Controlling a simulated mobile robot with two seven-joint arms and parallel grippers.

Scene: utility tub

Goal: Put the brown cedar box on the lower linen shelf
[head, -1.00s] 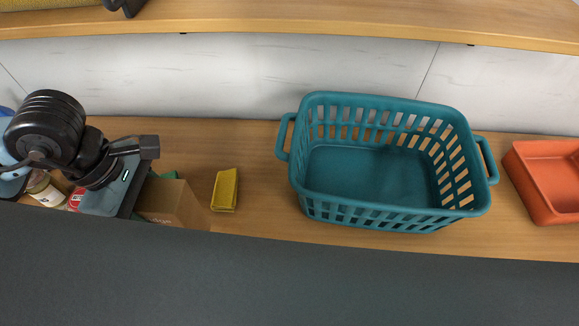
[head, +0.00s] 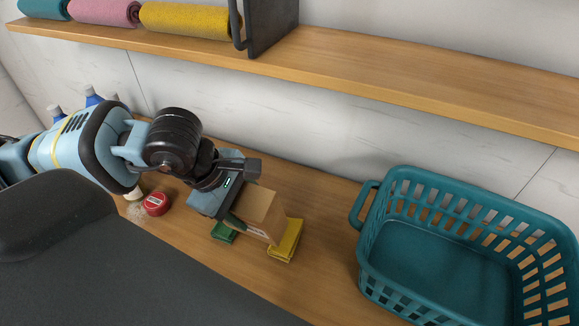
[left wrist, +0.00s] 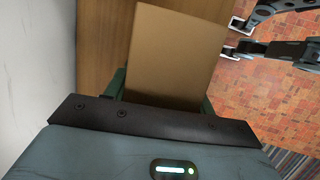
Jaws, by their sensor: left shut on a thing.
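The brown cedar box (head: 262,208) is in the head view, left of the teal basket. My left gripper (head: 238,200) is shut on it, and the box's plain tan face fills the upper middle of the left wrist view (left wrist: 175,50). I cannot tell whether its underside touches the counter. A wooden shelf (head: 400,82) with rolled towels runs along the wall above; I cannot tell whether it is the lower linen shelf. My right gripper (left wrist: 235,39) shows only in the left wrist view, with its fingers apart and empty.
A yellow cloth or sponge (head: 287,241) lies close beside the box, and a green one (head: 224,233) lies at its left. A red-lidded item (head: 156,204) stands further left. The teal basket (head: 365,270) is at right. A dark bookend-like panel (head: 273,25) stands beside a yellow towel roll (head: 188,20).

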